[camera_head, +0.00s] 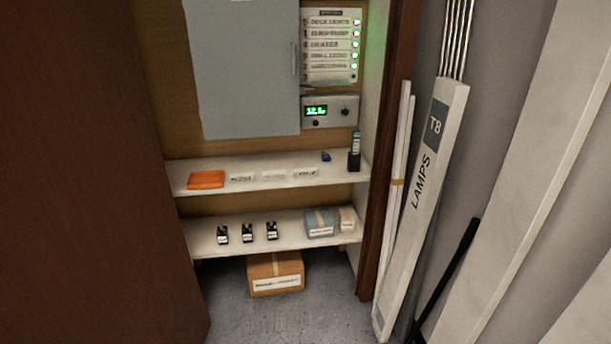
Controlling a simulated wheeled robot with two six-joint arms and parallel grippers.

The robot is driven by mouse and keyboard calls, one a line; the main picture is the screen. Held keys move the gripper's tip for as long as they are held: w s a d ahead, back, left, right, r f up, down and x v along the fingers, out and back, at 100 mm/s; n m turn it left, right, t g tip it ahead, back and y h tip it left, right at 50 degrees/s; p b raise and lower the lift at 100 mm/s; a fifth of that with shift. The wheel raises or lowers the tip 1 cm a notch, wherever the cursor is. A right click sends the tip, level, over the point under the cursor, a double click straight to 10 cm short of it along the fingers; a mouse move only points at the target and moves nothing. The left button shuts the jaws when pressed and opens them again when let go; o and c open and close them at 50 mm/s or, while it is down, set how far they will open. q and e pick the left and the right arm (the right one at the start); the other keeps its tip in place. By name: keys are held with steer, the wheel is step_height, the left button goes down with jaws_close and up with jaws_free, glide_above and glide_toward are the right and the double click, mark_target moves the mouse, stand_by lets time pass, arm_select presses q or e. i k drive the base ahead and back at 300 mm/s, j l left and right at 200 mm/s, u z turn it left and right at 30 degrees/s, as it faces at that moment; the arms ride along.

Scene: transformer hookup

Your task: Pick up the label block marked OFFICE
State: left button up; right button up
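Several small white label blocks lie in a row on the upper shelf (220,166) of the cabinet: a left one (241,177), a middle one (272,176) and a right one (305,173). Their dark lettering is too small and blurred to read, so I cannot tell which is marked OFFICE. Neither of my grippers is in view.
An orange folded item (206,180) lies left of the blocks; a small blue item (325,156) and a dark upright holder (354,160) are right. The lower shelf (290,239) holds black devices and boxes. A lamp carton (425,190) leans outside right.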

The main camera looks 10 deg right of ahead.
mark_target(304, 172)
steer(key=i+z, duration=0.25)
steer(key=i, duration=0.15)
steer(key=i+z, duration=0.25)
steer(key=i, duration=0.15)
steer(key=i+l+u, duration=0.15)
steer(key=i, duration=0.65)
